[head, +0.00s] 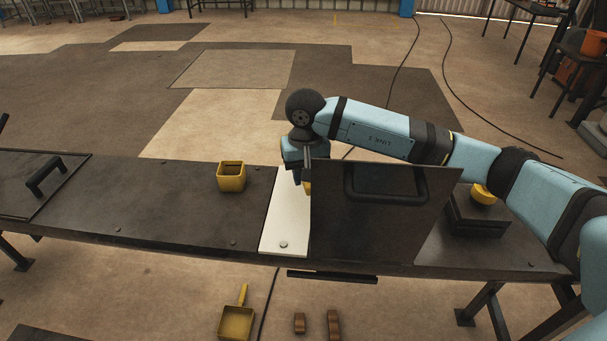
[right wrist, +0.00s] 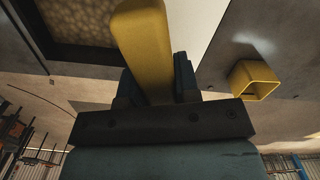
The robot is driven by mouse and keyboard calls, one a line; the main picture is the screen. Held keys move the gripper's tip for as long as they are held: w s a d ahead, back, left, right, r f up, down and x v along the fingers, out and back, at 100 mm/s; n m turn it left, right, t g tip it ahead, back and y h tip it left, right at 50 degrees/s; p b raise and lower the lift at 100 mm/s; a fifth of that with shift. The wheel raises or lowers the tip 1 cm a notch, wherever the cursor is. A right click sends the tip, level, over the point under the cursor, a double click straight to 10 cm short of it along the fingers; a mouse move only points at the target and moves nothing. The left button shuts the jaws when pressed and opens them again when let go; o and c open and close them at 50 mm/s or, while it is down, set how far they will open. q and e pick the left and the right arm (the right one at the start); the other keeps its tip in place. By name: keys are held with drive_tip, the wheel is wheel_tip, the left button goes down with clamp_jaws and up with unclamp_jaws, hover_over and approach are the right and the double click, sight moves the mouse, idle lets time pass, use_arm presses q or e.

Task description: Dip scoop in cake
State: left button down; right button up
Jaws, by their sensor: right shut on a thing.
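My right gripper (head: 305,182) is over the white plate, just left of an upright dark lid. It is shut on a yellow bar-like handle (right wrist: 143,40), which looks like the scoop's; in the head view only a small yellow piece shows beside the lid. The scoop's far end is out of frame in the right wrist view. A tan, mottled surface inside a dark frame, probably the cake (right wrist: 88,18), shows at the upper left of that view, beside the handle. In the head view the lid hides it. My left gripper is not in view.
The dark lid (head: 380,225) with a handle stands upright. A yellow square cup (head: 231,184) stands on the bench, left of the white plate (head: 284,232). A yellow knob (head: 484,195) sits on a black block at right. A yellow dustpan (head: 236,322) lies in front, below.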

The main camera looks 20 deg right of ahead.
drive_tip(key=shift+w+d+m, duration=0.2)
drive_tip(key=shift+d+m, duration=0.15)
drive_tip(key=shift+m, duration=0.45)
drive_tip(key=shift+d+m, duration=0.35)
drive_tip(key=shift+m, duration=0.55)
drive_tip(key=d+r+n+t+p, duration=0.1)
drive_tip(key=d+n, duration=0.3)
drive_tip(key=n, duration=0.8)
drive_tip(key=d+r+n+t+h+p, duration=0.1)
drive_tip(key=d+n, duration=0.4)
drive_tip(key=n, duration=0.6)
drive_tip(key=s+d+r+n+t+h+p, duration=0.1)
drive_tip(key=d+n, duration=0.4)
drive_tip(key=n, duration=0.7)
drive_tip(key=shift+r+n+t+p, duration=0.3)
drive_tip(key=shift+r+t+p, duration=0.4)
drive_tip(key=shift+r+p, duration=0.15)
